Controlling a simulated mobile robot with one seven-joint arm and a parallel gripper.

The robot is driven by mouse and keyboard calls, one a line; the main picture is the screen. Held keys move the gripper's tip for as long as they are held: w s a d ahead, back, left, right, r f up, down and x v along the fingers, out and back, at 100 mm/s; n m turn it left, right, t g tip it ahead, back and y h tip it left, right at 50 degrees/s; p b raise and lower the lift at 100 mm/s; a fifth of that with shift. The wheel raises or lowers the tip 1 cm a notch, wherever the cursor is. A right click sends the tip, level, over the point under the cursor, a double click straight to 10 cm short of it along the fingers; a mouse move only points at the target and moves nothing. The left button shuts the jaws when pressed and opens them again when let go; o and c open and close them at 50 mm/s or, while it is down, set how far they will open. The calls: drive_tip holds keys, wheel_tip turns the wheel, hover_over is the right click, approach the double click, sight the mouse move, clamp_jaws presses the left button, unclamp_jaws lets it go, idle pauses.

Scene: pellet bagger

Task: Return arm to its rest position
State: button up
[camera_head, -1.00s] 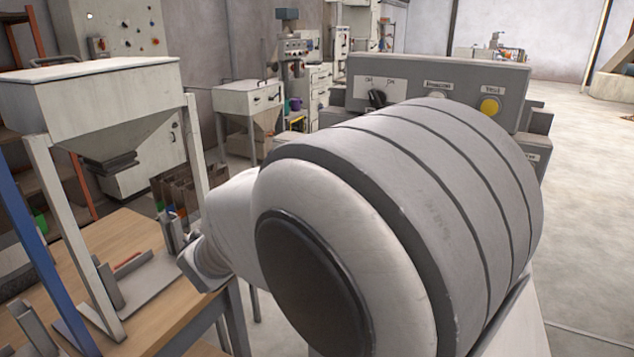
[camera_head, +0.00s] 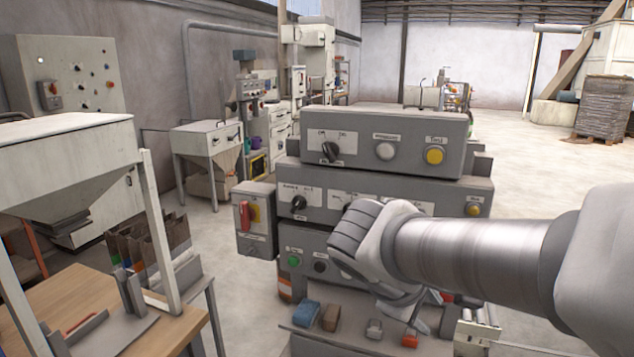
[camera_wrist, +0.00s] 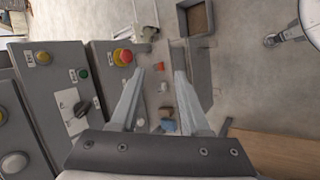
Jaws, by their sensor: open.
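My arm reaches in from the right in the head view, in front of the grey control panel (camera_head: 385,150). The arm's wrist hides part of the middle and lower panel units. In the wrist view my gripper (camera_wrist: 158,80) has its two fingers apart with nothing held between them. Beyond the fingers lie a blue block (camera_wrist: 168,126) and a small orange-red piece (camera_wrist: 158,66), both apart from the fingertips. The panel's red emergency button (camera_wrist: 122,57) shows to the left of the fingers.
A wooden table (camera_head: 110,300) with a hopper (camera_head: 65,150) stands at the left. A switch box with a red handle (camera_head: 255,215) sits beside the panel. A shelf below holds several small blocks, including a blue one (camera_head: 306,313). Open floor (camera_head: 540,150) lies behind at the right.

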drive_tip(key=s+a+r+m+y+p, duration=0.1)
drive_tip(key=s+a+m+y+p, duration=0.1)
drive_tip(key=s+m+y, duration=0.4)
drive_tip(key=s+m, duration=0.3)
drive_tip(key=s, duration=0.2)
drive_tip(key=shift+s+r+m+t, duration=0.15)
drive_tip(key=shift+r+m+t, duration=0.15)
drive_tip(key=shift+m, duration=0.1)
idle(0.8)
